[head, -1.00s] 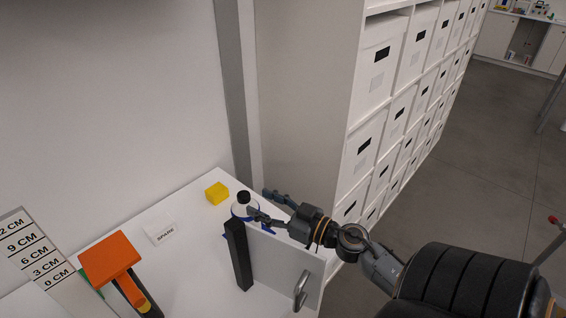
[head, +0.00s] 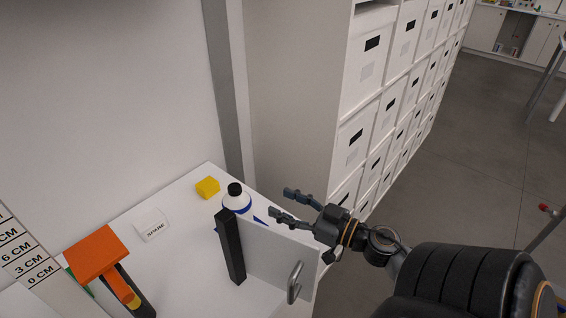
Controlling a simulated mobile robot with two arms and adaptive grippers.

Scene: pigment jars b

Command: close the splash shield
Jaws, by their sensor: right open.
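The splash shield (head: 266,250) is a pale upright panel at the right end of the white table, with a dark post (head: 230,247) along its left edge and a metal handle (head: 294,283) near its lower right. It stands at an angle to the table's edge. My right gripper (head: 280,205) is open and empty, its fingers pointing left above and behind the panel's top edge. It appears apart from the panel. A white bottle with a dark cap (head: 237,198) stands behind the panel, its lower part hidden. My left gripper is not in view.
On the white table (head: 190,262) are a yellow block (head: 207,187), a card reading "SPARE" (head: 153,229) and an orange tool (head: 97,254). A height scale (head: 25,255) stands at the left. A shelf of white boxes (head: 375,110) rises behind my right arm.

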